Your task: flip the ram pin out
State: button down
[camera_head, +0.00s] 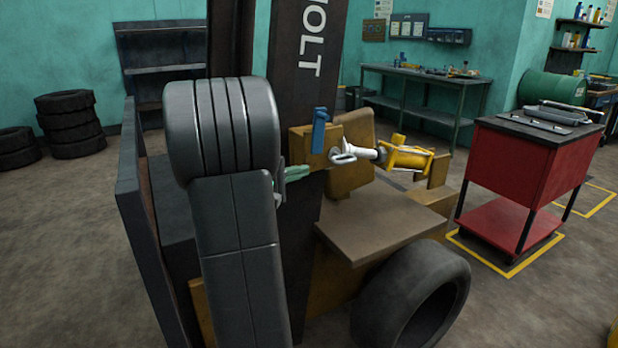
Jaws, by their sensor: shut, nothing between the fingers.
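A yellow ram (408,157) with a pale rod (362,150) lies across the forklift, right of the mast. The rod ends in a grey eye (343,157) beside a yellow bracket (300,142). A blue upright piece (319,130) stands at the bracket, just left of the eye; it may be the ram pin, but I cannot tell for sure. My gripper (298,173) shows as pale green fingers just below the bracket, lower left of the blue piece. It is shut and empty. My arm hides its rear part. I cannot tell whether the fingertips touch the bracket.
The dark mast (312,50) rises behind my gripper. A flat brown seat deck (378,220) and a tyre (412,295) lie below right. A red cart (530,170) stands at the right, with open floor between. A workbench (425,80) is at the back.

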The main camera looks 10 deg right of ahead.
jog(key=w+a+t, duration=0.1)
jog(key=w+a, duration=0.1)
send_near(333, 155)
jog(key=x, duration=0.5)
jog(key=shift+w+f+p, duration=0.1)
jog(key=shift+w+p, duration=0.2)
jog(key=shift+s, duration=0.1)
jog(key=s+d+b, duration=0.2)
jog(key=s+b, duration=0.5)
jog(key=shift+d, duration=0.3)
